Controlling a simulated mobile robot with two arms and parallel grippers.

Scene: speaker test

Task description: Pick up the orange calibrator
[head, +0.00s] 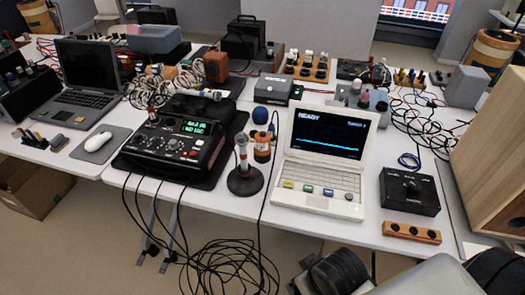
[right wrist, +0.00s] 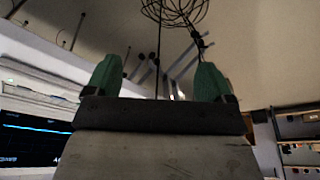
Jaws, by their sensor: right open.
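The calibrator is not visible in that view. My left gripper is in neither view.
The white laptop (head: 319,162) stands close to the calibrator's right. A black recorder with knobs (head: 172,146) is to its left. A black box (head: 409,190) and a wooden block with holes (head: 412,233) are at the right. Cables (head: 230,268) coil on the floor in front.

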